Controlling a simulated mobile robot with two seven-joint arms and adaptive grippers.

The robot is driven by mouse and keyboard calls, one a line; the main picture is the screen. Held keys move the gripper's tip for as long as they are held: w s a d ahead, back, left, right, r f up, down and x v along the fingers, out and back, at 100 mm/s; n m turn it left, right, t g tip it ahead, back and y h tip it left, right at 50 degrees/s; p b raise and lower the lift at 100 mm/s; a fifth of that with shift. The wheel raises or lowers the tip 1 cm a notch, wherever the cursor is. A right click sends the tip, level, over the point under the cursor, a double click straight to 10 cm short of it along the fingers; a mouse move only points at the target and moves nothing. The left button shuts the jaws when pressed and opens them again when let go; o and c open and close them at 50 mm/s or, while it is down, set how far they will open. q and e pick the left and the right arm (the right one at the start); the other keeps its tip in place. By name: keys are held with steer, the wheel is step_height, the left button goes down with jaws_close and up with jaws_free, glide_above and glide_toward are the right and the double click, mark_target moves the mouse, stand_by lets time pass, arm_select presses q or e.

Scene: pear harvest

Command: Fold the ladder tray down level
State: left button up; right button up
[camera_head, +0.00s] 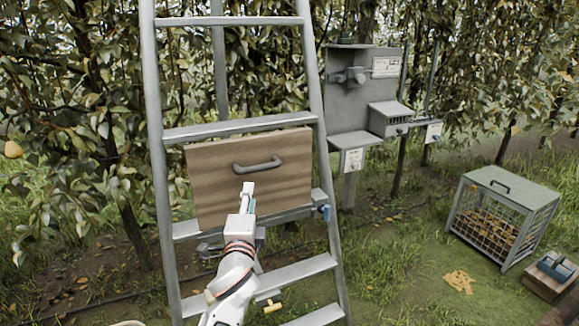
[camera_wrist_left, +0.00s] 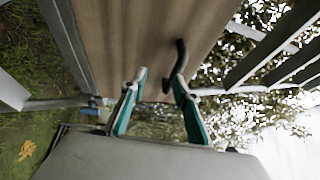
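The ladder tray (camera_head: 215,195) is a brown wooden board standing nearly upright between the ladder rails, below a grey rung. A dark grey bar handle (camera_head: 258,165) is fixed across its upper face. My left gripper (camera_head: 248,188) is just below and in front of the handle. In the left wrist view my left gripper (camera_wrist_left: 160,76) has its teal-padded fingers apart, with the dark handle (camera_wrist_left: 180,60) close to the right-hand finger. I cannot tell whether they touch. The tray (camera_wrist_left: 115,40) fills the upper middle there. My right gripper is not in view.
The grey ladder (camera_head: 156,130) frames the tray, with a blue-tipped fitting (camera_head: 322,208) at its lower right. A grey panel station (camera_head: 360,110) stands behind right. A wire crate (camera_head: 500,215) and a wooden box (camera_head: 550,280) are on the grass at right. Foliage surrounds the ladder.

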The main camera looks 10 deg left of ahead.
mark_target(257, 170)
arm_select(q)
steer(key=shift+m, duration=0.3)
steer(key=w+r, duration=0.1)
steer(key=w, duration=0.2)
steer(key=w+r, duration=0.3)
steer(key=w, duration=0.2)
steer(key=shift+w+d+r, duration=0.1)
steer(key=shift+w+r, duration=0.15)
steer(key=shift+w, duration=0.1)
jaws_close()
